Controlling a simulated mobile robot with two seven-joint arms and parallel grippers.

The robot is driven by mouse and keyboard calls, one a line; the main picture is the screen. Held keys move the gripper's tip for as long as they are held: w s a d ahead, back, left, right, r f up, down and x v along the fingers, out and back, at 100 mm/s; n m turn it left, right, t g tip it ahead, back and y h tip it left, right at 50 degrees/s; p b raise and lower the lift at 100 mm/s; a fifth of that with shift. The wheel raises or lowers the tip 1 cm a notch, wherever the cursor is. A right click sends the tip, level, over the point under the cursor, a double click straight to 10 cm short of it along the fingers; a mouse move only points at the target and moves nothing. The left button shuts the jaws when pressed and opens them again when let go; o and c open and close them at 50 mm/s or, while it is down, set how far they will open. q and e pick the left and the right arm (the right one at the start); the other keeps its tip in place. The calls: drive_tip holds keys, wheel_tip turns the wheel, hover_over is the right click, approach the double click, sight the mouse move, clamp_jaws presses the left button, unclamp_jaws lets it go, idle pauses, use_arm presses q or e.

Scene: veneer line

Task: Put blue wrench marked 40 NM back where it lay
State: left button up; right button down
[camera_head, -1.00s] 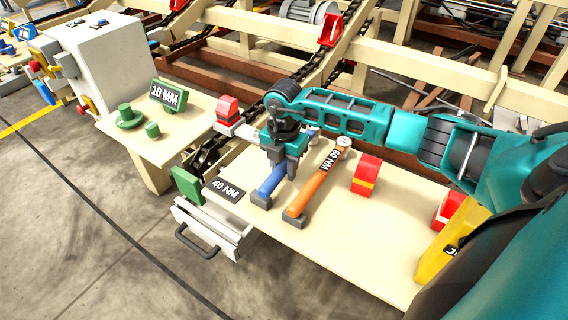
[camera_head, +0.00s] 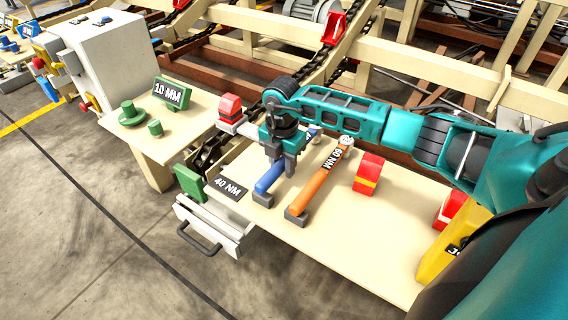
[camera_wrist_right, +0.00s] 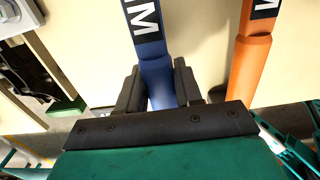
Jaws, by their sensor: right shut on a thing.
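In the right wrist view the blue wrench (camera_wrist_right: 158,82) runs between the two dark fingers (camera_wrist_right: 160,90), with part of a white-on-black label showing. A black label reading 40 NM (camera_head: 228,187) lies on the table just left of the wrench. Whether the wrench touches the table is hard to tell. My left gripper is not in view.
An orange wrench marked 60 NM (camera_head: 316,190) lies close to the right, also in the right wrist view (camera_wrist_right: 250,70). Red-yellow blocks (camera_head: 367,172) stand farther right. A green block (camera_head: 188,181) and an open drawer (camera_head: 208,228) are at the left edge.

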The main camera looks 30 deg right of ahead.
drive_tip(key=shift+f, duration=0.55)
drive_tip(key=c, duration=0.7)
unclamp_jaws()
drive_tip(key=shift+o, duration=0.2)
wheel_tip(320, 180, up, 6)
drive_tip(key=p, duration=0.5)
drive_tip(key=shift+r, duration=0.25)
drive_tip(key=shift+r+p, duration=0.65)
drive_tip(key=shift+p, duration=0.15)
drive_tip(key=shift+r, duration=0.15)
